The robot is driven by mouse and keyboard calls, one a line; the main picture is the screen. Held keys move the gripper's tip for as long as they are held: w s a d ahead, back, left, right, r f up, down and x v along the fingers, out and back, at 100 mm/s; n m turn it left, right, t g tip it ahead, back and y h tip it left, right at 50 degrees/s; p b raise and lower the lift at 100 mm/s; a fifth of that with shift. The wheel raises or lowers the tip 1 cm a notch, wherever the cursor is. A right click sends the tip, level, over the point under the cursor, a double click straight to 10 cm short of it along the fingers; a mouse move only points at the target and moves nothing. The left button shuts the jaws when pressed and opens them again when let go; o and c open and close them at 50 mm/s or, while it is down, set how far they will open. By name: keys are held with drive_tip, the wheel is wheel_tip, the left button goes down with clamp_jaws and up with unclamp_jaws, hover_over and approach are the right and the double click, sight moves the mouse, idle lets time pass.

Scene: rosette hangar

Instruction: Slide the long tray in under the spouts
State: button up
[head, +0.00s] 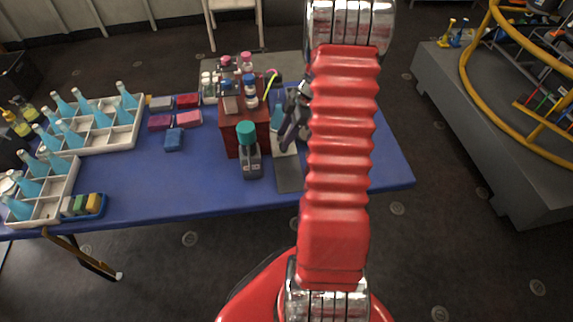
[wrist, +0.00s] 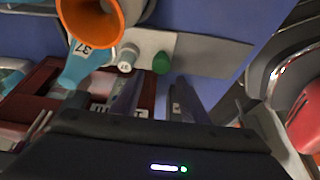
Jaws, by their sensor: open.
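A long flat strip, pale at one end and grey at the other, lies on the blue table beside the red-brown stand (head: 232,135); I take it as the long tray (head: 288,177). It also shows in the wrist view (wrist: 215,56). On its pale part are a small white-capped piece and a green cap (wrist: 161,63). A blue bottle marked 37 (wrist: 82,66) with an orange funnel (wrist: 92,18) stands beside them. My gripper (head: 287,142) is open and empty above the strip, fingers pointing down toward it. I cannot make out the spouts clearly.
A teal-capped bottle (head: 249,160) stands in front of the stand, with several small bottles on top. Pale crates (head: 137,140) of blue bottles fill the table's left. Sponges (head: 188,118) lie mid-table. The blue table's front left-middle (head: 180,185) and right end are clear.

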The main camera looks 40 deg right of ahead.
drive_tip(key=shift+r, duration=1.9)
